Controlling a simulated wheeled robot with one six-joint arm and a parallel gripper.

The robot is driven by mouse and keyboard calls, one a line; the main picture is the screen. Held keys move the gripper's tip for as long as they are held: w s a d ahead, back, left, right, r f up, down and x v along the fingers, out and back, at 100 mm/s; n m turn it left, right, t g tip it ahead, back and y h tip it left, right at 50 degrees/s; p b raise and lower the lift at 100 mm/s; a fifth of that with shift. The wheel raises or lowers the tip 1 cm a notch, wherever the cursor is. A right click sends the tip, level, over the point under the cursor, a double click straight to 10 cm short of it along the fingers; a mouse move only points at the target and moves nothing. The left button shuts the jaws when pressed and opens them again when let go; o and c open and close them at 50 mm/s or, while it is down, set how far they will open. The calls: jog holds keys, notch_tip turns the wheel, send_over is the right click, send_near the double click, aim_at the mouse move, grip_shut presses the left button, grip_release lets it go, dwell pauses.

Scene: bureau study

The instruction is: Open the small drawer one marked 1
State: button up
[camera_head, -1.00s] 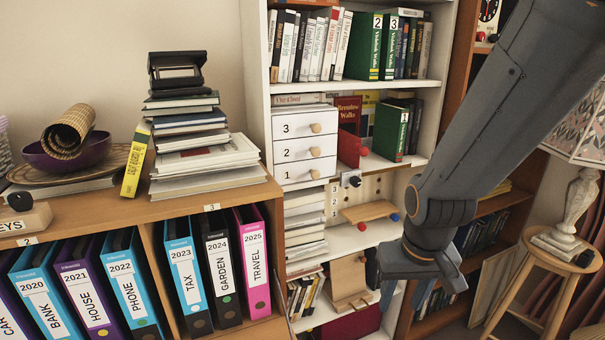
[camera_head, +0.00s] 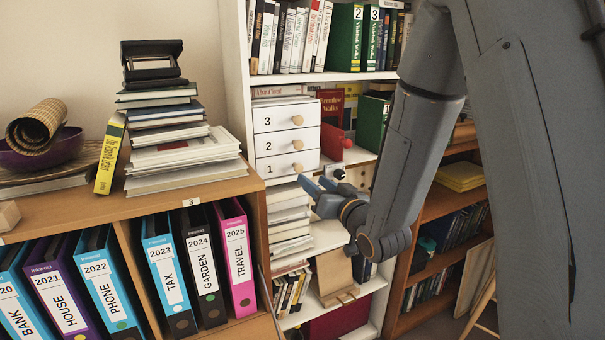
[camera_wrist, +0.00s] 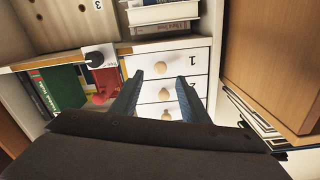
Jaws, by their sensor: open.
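The small white drawer 1 (camera_head: 281,166) is the lowest of three stacked drawers in the white bookcase. Its face looks closed, flush with the others. Its round wooden knob (camera_head: 298,167) shows just above my gripper (camera_head: 318,186), which is open in front of the unit, slightly low and right. The wrist view is upside down: drawer 1 (camera_wrist: 193,68) is at the top, with its knob (camera_wrist: 160,67) just beyond and between my open fingertips (camera_wrist: 158,78). The fingers are empty; I see no contact with the knob.
Drawer 2 (camera_head: 270,145) and drawer 3 (camera_head: 273,119) sit above, each with a knob. A red object (camera_head: 333,143) and a dark knob on a white plate (camera_head: 338,174) are close on the right. A wooden cabinet (camera_head: 248,187) with binders stands at the left.

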aim_at(300, 170)
jog(key=p+x, duration=0.2)
jog(key=x, duration=0.5)
jog(key=shift+w+a, duration=0.15)
jog(key=shift+w, duration=0.2)
grip_shut()
